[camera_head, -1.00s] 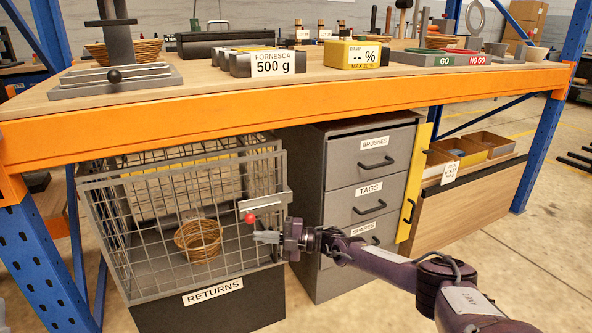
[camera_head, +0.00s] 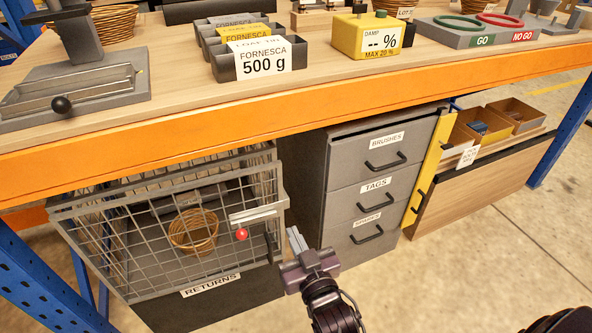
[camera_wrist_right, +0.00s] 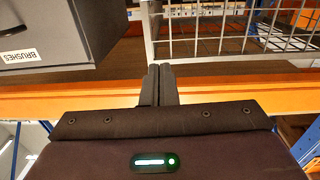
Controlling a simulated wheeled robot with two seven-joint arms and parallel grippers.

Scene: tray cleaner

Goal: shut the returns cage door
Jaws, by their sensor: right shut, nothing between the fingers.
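The returns cage (camera_head: 200,290) stands under the bench at the left, a dark box with a grey wire upper part. Its wire mesh door (camera_head: 120,265) spans the front, with a grey latch plate (camera_head: 258,213) and red knob (camera_head: 242,234) near its right edge. I cannot tell whether it sits fully against the frame. My right gripper (camera_head: 295,240) is shut and empty, just right of the door's right edge, apart from the knob. In the right wrist view its fingers (camera_wrist_right: 158,85) point towards the cage's mesh (camera_wrist_right: 235,45). My left gripper is not in view.
A wicker basket (camera_head: 193,231) sits inside the cage. A grey drawer cabinet (camera_head: 350,200) stands close right of my gripper, with a yellow panel (camera_head: 428,170) beside it. The orange bench beam (camera_head: 300,135) runs above. The floor in front is open.

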